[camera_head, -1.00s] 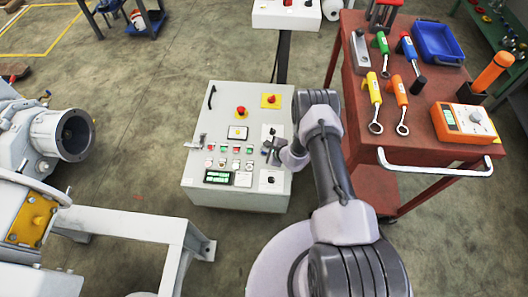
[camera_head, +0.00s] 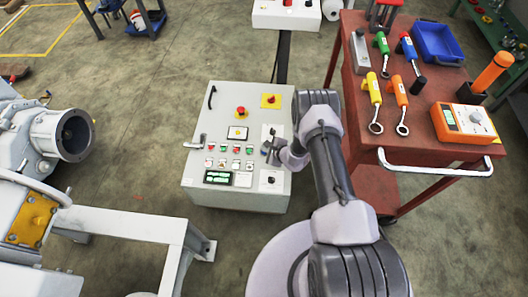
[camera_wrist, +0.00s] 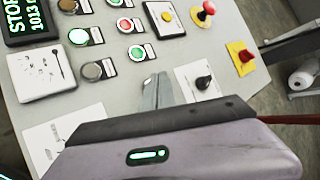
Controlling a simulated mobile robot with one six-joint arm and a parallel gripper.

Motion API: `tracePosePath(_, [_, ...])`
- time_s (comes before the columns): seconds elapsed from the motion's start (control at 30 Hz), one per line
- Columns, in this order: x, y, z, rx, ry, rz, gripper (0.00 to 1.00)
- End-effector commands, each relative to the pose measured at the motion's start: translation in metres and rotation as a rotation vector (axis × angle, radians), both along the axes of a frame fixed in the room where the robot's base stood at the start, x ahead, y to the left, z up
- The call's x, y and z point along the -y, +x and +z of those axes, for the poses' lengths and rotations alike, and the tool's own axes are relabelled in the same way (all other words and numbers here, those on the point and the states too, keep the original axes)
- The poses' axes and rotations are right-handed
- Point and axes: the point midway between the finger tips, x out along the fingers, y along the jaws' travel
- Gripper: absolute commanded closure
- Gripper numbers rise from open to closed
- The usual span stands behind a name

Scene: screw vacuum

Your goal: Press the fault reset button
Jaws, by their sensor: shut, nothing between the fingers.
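The grey control cabinet (camera_head: 190,182) has rows of small push buttons (camera_head: 236,150) on its sloped face. The labels are too small to read, so I cannot tell which is fault reset. My gripper (camera_wrist: 155,90) is shut and empty, over the panel's right side, beside the button rows. I cannot tell whether its tips touch the panel.
A black knob (camera_wrist: 203,82) is close to my fingers. A lit display (camera_head: 217,177) is at lower left. A red tool cart (camera_head: 395,150) stands to the right, a grey pipe flange (camera_head: 73,135) to the left.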

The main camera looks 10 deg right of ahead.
Motion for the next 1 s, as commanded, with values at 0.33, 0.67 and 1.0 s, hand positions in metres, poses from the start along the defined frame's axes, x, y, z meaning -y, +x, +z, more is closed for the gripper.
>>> tracePosePath(0.33, [0.0000,0.0001,-0.0001,0.000,0.000,0.000,1.00])
tracePosePath(0.67, [0.0000,0.0000,-0.0098,0.000,0.000,0.000,1.00])
tracePosePath(1.0, [0.0001,0.0001,-0.0090,0.000,0.000,0.000,1.00])
